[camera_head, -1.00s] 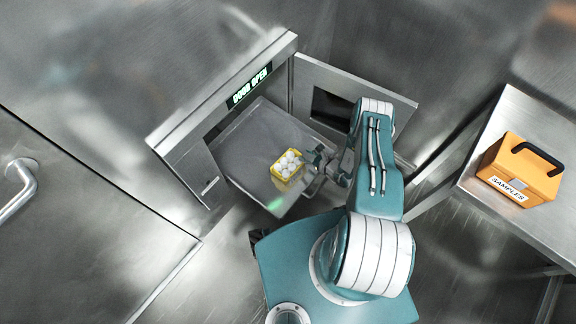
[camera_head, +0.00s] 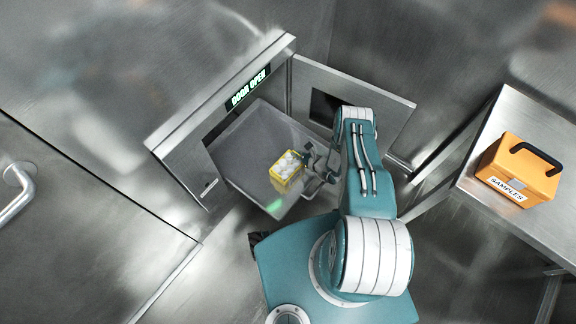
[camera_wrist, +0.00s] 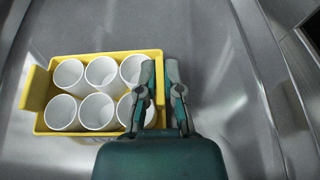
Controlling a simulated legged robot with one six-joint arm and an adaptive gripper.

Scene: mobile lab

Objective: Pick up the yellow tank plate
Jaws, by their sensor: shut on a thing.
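The yellow tank plate (camera_head: 276,182) is a small yellow tray holding several white cups. It sits on or just above the metal tray of the open compartment in the head view. In the wrist view the yellow plate (camera_wrist: 98,54) fills the left half, with a raised tab at its left end. My gripper (camera_wrist: 166,72) is shut on the plate's right end wall, one finger inside and one outside. In the head view my gripper (camera_head: 310,160) meets the plate from the right. I cannot tell whether the plate is clear of the surface.
The metal tray (camera_head: 238,150) extends from a compartment with a lit "DOOR OPEN" sign (camera_head: 249,88). Its open door (camera_head: 385,100) stands behind my arm. An orange "SAMPLES" case (camera_head: 520,168) rests on a metal table (camera_head: 515,110) at the right.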

